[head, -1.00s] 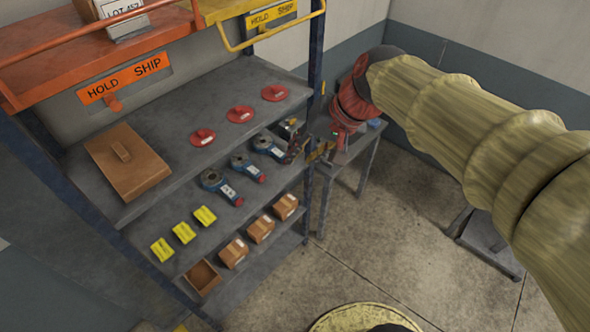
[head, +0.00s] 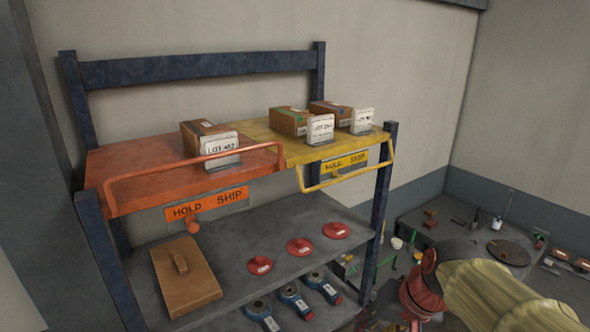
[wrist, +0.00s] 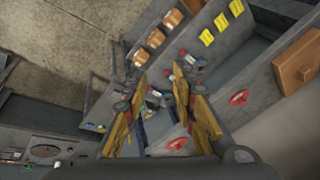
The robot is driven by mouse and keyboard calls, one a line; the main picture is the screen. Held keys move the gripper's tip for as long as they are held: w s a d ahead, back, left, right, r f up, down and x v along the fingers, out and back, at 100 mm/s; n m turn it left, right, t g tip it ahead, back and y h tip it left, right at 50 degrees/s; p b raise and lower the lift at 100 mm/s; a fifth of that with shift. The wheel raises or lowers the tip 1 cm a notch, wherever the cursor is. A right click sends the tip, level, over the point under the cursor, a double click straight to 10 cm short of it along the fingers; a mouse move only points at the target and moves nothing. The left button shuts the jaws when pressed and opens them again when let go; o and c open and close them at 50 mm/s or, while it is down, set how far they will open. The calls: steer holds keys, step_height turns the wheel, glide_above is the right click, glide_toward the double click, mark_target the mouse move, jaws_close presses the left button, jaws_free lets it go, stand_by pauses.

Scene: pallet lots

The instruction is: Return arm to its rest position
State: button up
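My arm (head: 490,296) is in the lower right of the head view, with a yellow sleeve and a red joint. My gripper is not clearly visible there, as the arm runs out of the bottom of the picture. In the wrist view my gripper (wrist: 160,80) has its two yellow-padded fingers apart. Nothing shows held between them; shelf goods and floor show beyond the gap.
The rack's orange bay (head: 130,172) holds one carton (head: 205,132); its yellow bay (head: 290,148) holds two. A brown lidded box (head: 185,278), red discs (head: 300,246) and blue tools (head: 295,300) lie below. A cluttered bench (head: 470,235) stands right of the rack.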

steer(key=s+f+n+b, duration=0.1)
steer(key=s+f+b, duration=0.2)
steer(key=f+b, duration=0.4)
steer(key=s+d+f+n+t+h+b, duration=0.1)
steer(key=s+f+b, duration=0.3)
steer(key=f+b, duration=0.4)
steer(key=s+f+n+h+b, duration=0.1)
steer(key=s+f+b, duration=0.2)
steer(key=f+b, duration=0.4)
steer(key=shift+s+d+f+t+b, duration=0.15)
steer(key=shift+s+f+t+b, duration=0.2)
steer(key=shift+s+f+t, duration=0.1)
steer(key=shift+d, duration=0.1)
